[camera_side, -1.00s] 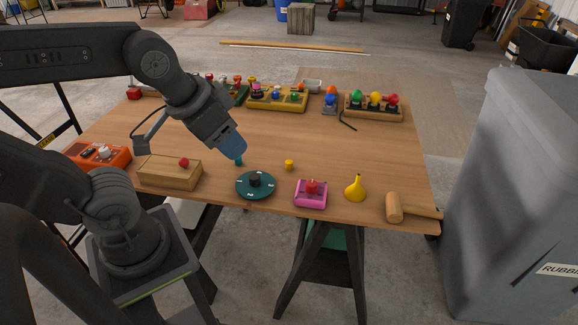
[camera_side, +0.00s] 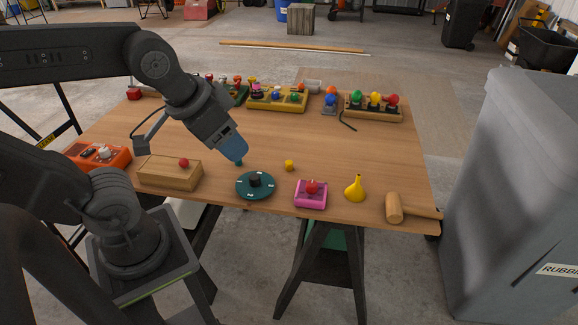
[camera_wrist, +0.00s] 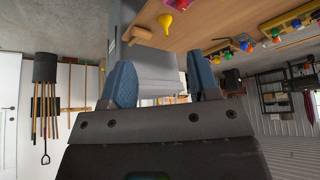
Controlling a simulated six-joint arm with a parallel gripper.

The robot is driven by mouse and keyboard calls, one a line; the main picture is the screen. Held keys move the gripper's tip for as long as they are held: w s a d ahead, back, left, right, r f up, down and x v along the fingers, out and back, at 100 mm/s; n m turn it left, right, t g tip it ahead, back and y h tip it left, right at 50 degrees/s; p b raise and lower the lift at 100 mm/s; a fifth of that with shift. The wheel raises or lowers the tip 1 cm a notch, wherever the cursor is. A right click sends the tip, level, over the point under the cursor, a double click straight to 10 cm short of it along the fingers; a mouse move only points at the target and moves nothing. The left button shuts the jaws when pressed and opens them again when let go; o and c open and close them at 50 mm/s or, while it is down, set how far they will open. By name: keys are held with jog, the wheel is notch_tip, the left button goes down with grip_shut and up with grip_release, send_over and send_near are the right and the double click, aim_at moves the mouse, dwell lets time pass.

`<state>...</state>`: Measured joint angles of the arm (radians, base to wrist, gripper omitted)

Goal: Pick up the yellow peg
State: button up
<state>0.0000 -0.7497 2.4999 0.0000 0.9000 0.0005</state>
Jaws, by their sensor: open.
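The yellow peg (camera_side: 289,165) is a short cylinder standing on the wooden table near its front middle in the side view. My gripper (camera_side: 238,156) is to the left of the peg, above the table and apart from it. In the wrist view my gripper's two blue fingers (camera_wrist: 160,85) are spread with nothing between them. The yellow peg cannot be made out in the wrist view.
Near the yellow peg are a dark green dial (camera_side: 255,186), a pink box with a red knob (camera_side: 311,194) and a yellow funnel (camera_side: 355,188). A wooden box (camera_side: 169,173) is at left, a mallet (camera_side: 395,208) at right.

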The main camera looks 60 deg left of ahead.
jog(key=w+a+m+g, duration=0.2)
jog(key=w+a+m, duration=0.25)
jog(key=w, duration=0.75)
jog(key=m+g, duration=0.4)
jog(key=m, duration=0.2)
send_over(289, 162)
notch_tip(289, 162, down, 24)
jog(key=shift+d+r, duration=0.1)
jog(key=shift+f, duration=2.9)
jog(key=shift+c, duration=0.4)
jog(key=c, duration=0.9)
